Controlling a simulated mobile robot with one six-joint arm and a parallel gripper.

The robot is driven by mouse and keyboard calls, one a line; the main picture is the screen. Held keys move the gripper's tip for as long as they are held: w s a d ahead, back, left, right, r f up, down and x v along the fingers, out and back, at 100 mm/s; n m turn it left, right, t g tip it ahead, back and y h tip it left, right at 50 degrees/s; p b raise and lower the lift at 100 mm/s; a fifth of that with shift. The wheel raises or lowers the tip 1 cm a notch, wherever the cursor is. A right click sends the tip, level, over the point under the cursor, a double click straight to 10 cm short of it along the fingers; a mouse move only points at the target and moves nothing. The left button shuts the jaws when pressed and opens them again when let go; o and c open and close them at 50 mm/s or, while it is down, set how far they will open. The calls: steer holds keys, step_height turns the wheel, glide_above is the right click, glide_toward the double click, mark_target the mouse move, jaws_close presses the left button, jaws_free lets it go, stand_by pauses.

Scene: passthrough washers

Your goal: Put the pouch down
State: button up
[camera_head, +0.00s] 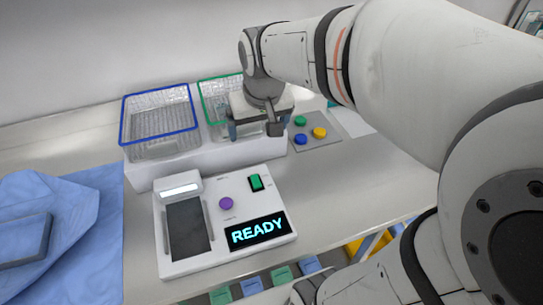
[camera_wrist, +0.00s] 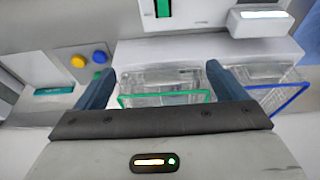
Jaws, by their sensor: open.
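My gripper (camera_head: 258,128) is open above the green-rimmed wire basket (camera_head: 207,101), with its fingers pointing down. In the wrist view my gripper (camera_wrist: 161,74) has its two blue-grey fingers spread apart, with the green-rimmed basket (camera_wrist: 165,98) showing between them. Nothing is clearly held between the fingers. I cannot make out a pouch with certainty in either view. The inside of the green-rimmed basket is partly hidden by my gripper in the head view.
A blue-rimmed basket (camera_head: 160,118) stands left of the green-rimmed one. In front is a white device (camera_head: 180,262) whose display (camera_head: 257,231) reads READY. A grey panel (camera_head: 318,143) with coloured buttons lies right. A blue cloth (camera_head: 85,235) bears a flat rectangular item (camera_head: 25,241).

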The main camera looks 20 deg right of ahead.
steer(key=s+f, duration=0.3)
steer(key=s, duration=0.8)
steer(key=shift+d+f+g, duration=0.3)
steer(key=shift+d+f, duration=0.05)
steer(key=shift+f, duration=0.05)
